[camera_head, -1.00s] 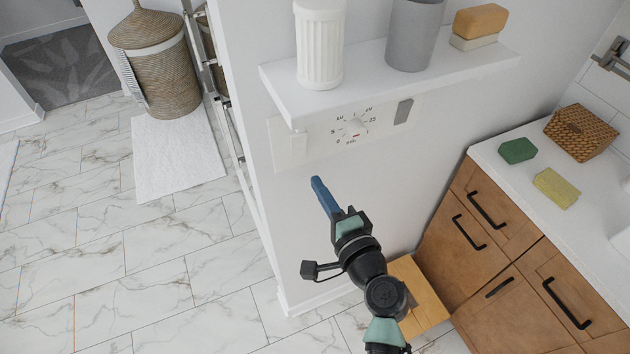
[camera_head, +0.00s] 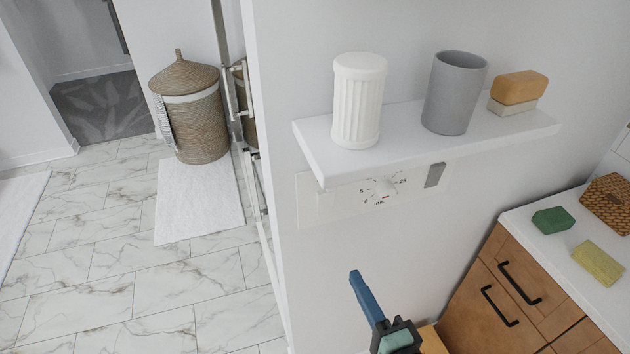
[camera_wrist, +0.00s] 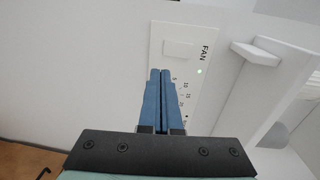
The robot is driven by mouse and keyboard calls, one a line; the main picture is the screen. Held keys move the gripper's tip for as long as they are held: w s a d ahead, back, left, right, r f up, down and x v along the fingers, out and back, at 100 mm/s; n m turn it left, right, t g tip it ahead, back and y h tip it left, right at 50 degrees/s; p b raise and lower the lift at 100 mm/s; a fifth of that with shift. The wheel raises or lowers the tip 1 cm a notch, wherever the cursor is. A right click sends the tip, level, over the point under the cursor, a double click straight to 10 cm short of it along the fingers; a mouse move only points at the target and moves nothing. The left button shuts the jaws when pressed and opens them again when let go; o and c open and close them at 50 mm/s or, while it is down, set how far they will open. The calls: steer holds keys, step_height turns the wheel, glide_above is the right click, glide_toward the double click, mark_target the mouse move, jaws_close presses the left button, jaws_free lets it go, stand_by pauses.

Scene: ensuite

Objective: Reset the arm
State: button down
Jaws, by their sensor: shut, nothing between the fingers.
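My gripper (camera_head: 358,284) shows at the bottom of the head view, its blue fingers pointing up toward the wall. In the wrist view the two blue fingers (camera_wrist: 160,76) lie together, shut with nothing between them. A white wall panel (camera_head: 378,190) with a dial and a grey switch is mounted below the shelf. My fingers are below this panel in the head view. In the wrist view the panel (camera_wrist: 181,46), marked FAN, lies beyond the fingertips, which overlap its lower part; I cannot tell the gap. Most of my arm is out of the head view.
A wooden cabinet (camera_head: 520,300) with a white counter stands at right. Open tiled floor (camera_head: 110,270) lies at left.

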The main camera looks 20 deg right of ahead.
steer(key=shift+w, duration=0.1)
steer(key=w+a+r+n, duration=0.5)
steer(key=a+r+n, duration=0.3)
steer(key=r, duration=0.3)
steer(key=w+a+r+n, duration=0.5)
steer(key=a+r+n, duration=0.35)
steer(key=r, duration=0.25)
steer(key=s+r+t, duration=0.5)
steer(key=s+r, duration=0.1)
steer(key=r, duration=0.8)
steer(key=s+r+n+t, duration=0.1)
steer(key=s+r+t, duration=0.4)
steer(key=r, duration=1)
steer(key=shift+s+r+h, duration=0.25)
steer(key=shift+s+h, duration=0.05)
steer(key=shift+s, duration=0.85)
steer(key=shift+s+f, duration=0.1)
